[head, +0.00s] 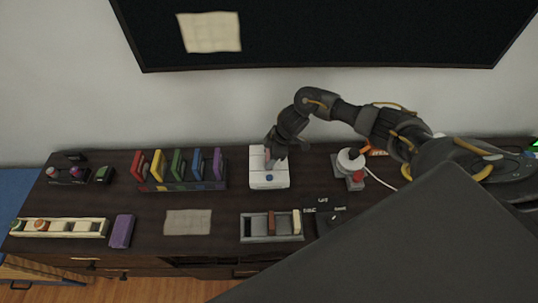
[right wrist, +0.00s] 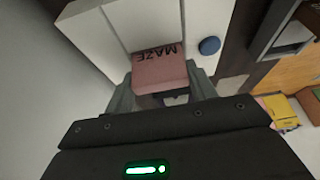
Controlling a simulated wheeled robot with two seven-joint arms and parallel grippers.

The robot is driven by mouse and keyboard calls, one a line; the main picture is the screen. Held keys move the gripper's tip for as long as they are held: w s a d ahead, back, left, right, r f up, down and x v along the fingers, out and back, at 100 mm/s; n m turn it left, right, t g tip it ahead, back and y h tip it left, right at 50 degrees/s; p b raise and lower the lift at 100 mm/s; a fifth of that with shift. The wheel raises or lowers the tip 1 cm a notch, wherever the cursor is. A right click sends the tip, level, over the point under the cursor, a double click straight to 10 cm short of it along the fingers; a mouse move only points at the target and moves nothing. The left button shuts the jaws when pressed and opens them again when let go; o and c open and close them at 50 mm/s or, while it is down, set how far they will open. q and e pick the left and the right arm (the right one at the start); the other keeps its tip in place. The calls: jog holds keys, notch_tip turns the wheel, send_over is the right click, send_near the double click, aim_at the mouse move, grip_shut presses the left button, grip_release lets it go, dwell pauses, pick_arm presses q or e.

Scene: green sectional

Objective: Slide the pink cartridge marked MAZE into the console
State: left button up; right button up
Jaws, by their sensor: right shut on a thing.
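The pink cartridge (right wrist: 160,72) marked MAZE shows large in the right wrist view, between the fingers of my right gripper (right wrist: 162,92). In the head view, my right gripper (head: 273,153) is over the white console (head: 269,180), shut on the cartridge. The console has a blue round button and also shows in the right wrist view (right wrist: 205,20). The cartridge is at the console's top, in line with its middle strip. I cannot tell how deep it sits, since its lower end is hidden. My left gripper is out of view.
A rack (head: 183,186) of several coloured cartridges stands left of the console. A grey tray (head: 258,238) with dark and light blocks lies in front. A white-and-red joystick (head: 350,162) stands to the right. A beige mat (head: 188,222) lies front left. A dark screen hangs behind.

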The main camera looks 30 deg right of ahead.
jog(key=o, duration=1)
jog(key=shift+o, duration=0.2)
jog(key=b+v, duration=0.1)
jog(key=v, duration=0.9)
jog(key=shift+r, duration=0.35)
jog(key=shift+d, duration=0.1)
